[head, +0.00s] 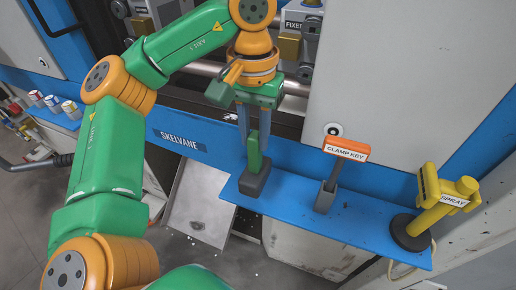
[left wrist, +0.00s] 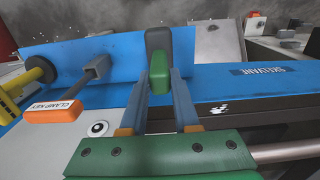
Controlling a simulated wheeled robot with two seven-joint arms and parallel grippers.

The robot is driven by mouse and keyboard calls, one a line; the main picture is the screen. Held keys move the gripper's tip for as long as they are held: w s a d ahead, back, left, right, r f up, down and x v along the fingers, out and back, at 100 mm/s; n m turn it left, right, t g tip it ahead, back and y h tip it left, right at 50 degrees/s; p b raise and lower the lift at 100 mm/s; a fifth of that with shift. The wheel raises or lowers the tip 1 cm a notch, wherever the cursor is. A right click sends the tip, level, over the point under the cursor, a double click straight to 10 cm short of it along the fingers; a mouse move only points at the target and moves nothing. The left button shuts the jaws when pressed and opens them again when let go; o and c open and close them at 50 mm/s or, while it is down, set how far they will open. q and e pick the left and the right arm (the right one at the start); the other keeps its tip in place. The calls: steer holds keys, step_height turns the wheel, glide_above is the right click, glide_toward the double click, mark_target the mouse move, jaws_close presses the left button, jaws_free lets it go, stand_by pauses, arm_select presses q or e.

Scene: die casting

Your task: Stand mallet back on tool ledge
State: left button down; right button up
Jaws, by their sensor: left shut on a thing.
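The mallet (head: 254,158) has a green handle and a dark grey block at its lower end. It is upright at the left end of the blue tool ledge (head: 290,192). The grey block appears to touch the ledge, though I cannot tell for certain. My left gripper (head: 253,138) points down from above and is shut on the green handle. In the left wrist view, the mallet (left wrist: 159,72) lies between the fingers of the left gripper (left wrist: 159,80), with its grey end over the blue ledge (left wrist: 118,58). My right gripper is not in view.
On the ledge, right of the mallet, stand an orange-topped clamp key (head: 346,149) in a grey holder and a yellow spray tool (head: 436,205) on a dark round base. A grey chute (head: 200,205) lies below left. Several small cans (head: 52,103) stand at far left.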

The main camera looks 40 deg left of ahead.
arm_select(q)
steer(key=w+f, duration=0.1)
steer(key=a+f, duration=0.1)
steer(key=f, duration=0.1)
steer(key=w+f+b, duration=0.1)
steer(key=shift+w+a+f, duration=0.15)
steer(key=shift+w+a, duration=0.05)
steer(key=shift+w, duration=0.15)
steer(key=shift+w+a+f+p, duration=0.1)
steer(key=shift+w+f+p, duration=0.05)
steer(key=shift+f+p, duration=0.25)
step_height(320, 180, down, 2)
steer(key=shift+f, duration=0.15)
steer(key=c, duration=0.7)
jaws_free()
steer(key=shift+o, duration=0.2)
